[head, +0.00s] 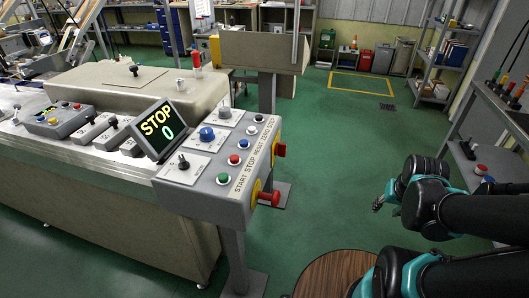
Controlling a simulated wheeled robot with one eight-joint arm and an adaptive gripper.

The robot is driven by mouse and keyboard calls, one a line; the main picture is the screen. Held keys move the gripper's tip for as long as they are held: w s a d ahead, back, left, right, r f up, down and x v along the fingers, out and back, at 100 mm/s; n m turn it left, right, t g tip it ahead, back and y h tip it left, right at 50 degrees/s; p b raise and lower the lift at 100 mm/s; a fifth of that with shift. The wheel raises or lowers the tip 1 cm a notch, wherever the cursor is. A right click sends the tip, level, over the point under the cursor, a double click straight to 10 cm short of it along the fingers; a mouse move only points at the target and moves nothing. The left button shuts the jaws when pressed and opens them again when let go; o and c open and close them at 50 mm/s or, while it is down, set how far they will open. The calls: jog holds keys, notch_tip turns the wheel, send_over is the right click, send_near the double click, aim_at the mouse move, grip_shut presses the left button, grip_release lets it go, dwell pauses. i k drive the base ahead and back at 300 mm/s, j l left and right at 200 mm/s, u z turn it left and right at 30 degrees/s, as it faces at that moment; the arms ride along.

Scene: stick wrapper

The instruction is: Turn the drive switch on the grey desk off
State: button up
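The grey desk (205,178) is a sloped control console on a post, left of centre. Its lower left plate carries a black switch knob (183,161). A blue knob (206,133) and a grey knob (225,112) sit on plates further back. The small labels are unreadable, so I cannot tell which is the drive switch or its setting. A red handle (269,197) on a yellow plate sticks out of the desk's right side. My gripper (378,206) is right of the desk, well apart from it, over the green floor. Its fingers are too small to tell open from shut.
A screen (160,130) reading STOP 0 stands at the desk's left edge. Coloured buttons (223,179) line the desk's right side, with a red knob (280,150) beyond. A long machine (100,225) fills the left. Open green floor lies between desk and gripper.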

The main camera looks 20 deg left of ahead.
aim_at(280, 150)
jog(key=u, duration=1.05)
jog(key=k+l, duration=0.05)
